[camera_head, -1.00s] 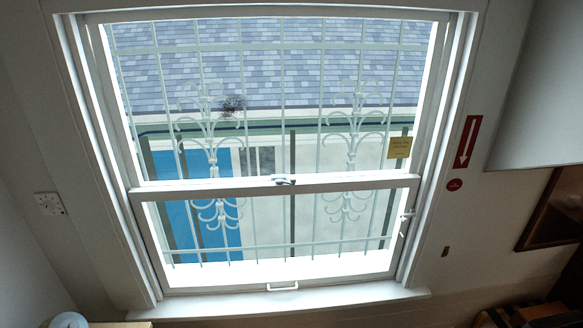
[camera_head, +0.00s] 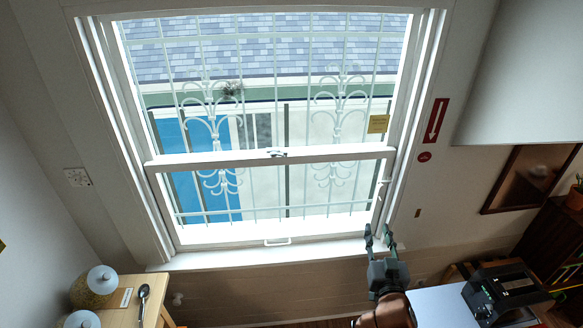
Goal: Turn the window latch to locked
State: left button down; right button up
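The window latch (camera_head: 276,153) is a small light-coloured piece at the middle of the white meeting rail (camera_head: 215,159) of the sash window. It is too small to tell which way its lever points. My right gripper (camera_head: 378,232) is at the lower right of the window, near the right end of the sill. Its two dark fingers point up and are apart, with nothing seen between them. It is well below and right of the latch. My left gripper is not in view.
A white handle (camera_head: 277,242) sits on the lower sash. A yellow note (camera_head: 378,124) is on the glass at right. A wooden table (camera_head: 122,297) with jars and a spoon stands lower left. A black machine (camera_head: 504,292) stands lower right. The space before the window is clear.

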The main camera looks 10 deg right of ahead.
aim_at(273, 154)
jog(key=k, duration=0.85)
jog(key=z, duration=0.65)
jog(key=i, duration=1.4)
jog(key=u, duration=0.95)
jog(key=i, duration=0.55)
jog(key=u, duration=0.6)
